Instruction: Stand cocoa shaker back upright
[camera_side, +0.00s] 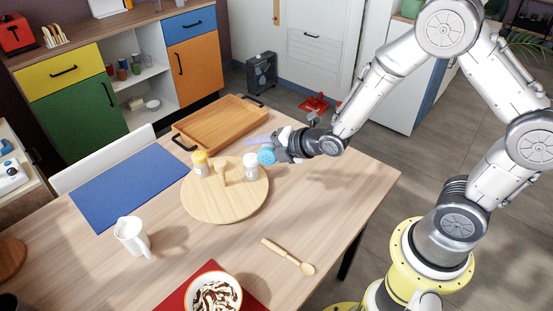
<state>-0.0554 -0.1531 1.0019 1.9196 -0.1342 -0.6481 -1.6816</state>
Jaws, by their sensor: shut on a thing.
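A shaker with a light-blue round lid (267,156) is held on its side in my gripper (281,148), its lid pointing left towards the camera. I take it as the cocoa shaker; no label can be read. My gripper is shut on it, just beyond the right back edge of the round wooden board (226,208). The gripper hides most of the shaker's body. I cannot tell whether the shaker touches the table. On the board stand a yellow-lidded shaker (201,164), a small wooden piece (222,173) and a white shaker (251,167), all upright.
A wooden tray (218,121) lies behind the board, and a blue mat (128,188) lies to the left. A white mug (132,236), a wooden spoon (289,257) and a bowl (214,294) are nearer. A pale purple thing (257,141) shows behind my gripper. The table's right side is clear.

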